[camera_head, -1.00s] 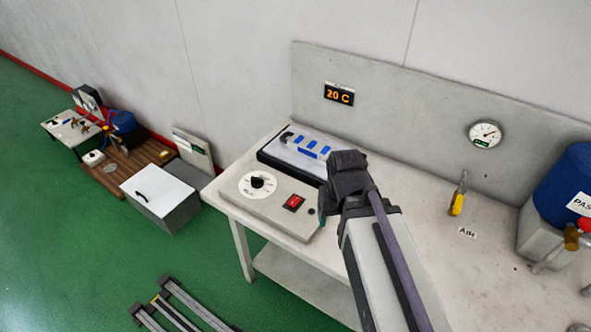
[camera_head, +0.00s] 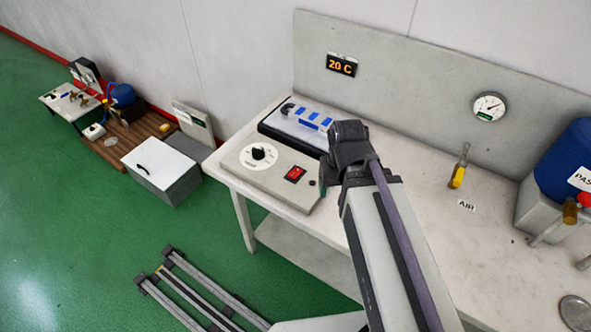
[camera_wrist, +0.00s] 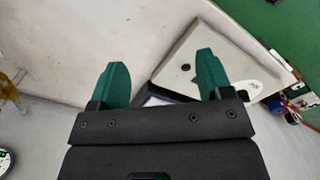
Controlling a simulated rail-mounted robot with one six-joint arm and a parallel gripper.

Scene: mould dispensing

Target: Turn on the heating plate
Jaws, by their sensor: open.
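The heating plate's grey control box (camera_head: 242,178) sits on the white table, with a black dial on a white scale (camera_head: 259,153) and a red rocker switch (camera_head: 294,174). Behind it lies the dark plate (camera_head: 270,131) carrying a white mould with blue parts (camera_head: 312,119). The display (camera_head: 341,65) above reads 20 C. My gripper is at the right of the box, its fingers mostly hidden by the arm in the head view. In the wrist view my gripper (camera_wrist: 163,82) is open and empty, its green fingers apart. The box (camera_wrist: 200,50) shows beyond the right finger; the red switch is not visible there.
The white table (camera_head: 440,240) is clear around the AIR label. A grey cabinet (camera_head: 163,168) stands on the floor left of the table.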

